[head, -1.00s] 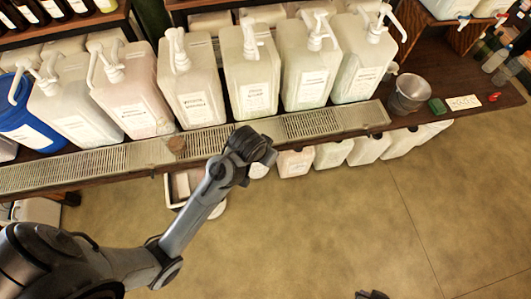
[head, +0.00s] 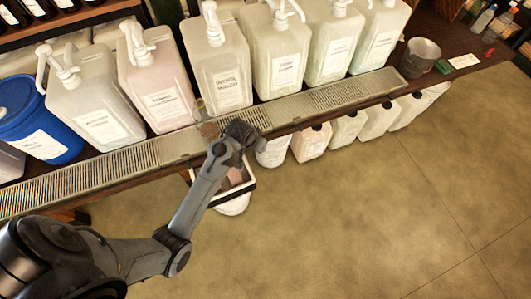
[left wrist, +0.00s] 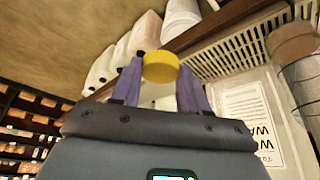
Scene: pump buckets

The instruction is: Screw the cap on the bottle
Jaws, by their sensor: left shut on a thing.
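My left gripper (left wrist: 160,85) has its two purple fingers closed on a yellow cap (left wrist: 160,67). In the head view the gripper end (head: 240,138) is at the front edge of the counter; its fingers and the cap are hidden there. A small, partly clear container with a brown part (head: 206,128) stands on the drain grate just left of the gripper. In the left wrist view it appears at upper right (left wrist: 294,43), apart from the cap. I cannot tell for certain that it is the bottle. My right gripper is not in view.
Large pump jugs (head: 216,65) stand in a row behind the grate (head: 105,172), with a blue drum (head: 40,120) at left. A metal bucket (head: 420,58) is at right. Jugs (head: 311,142) and a white bin (head: 234,203) are below the counter. The floor (head: 340,230) is open.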

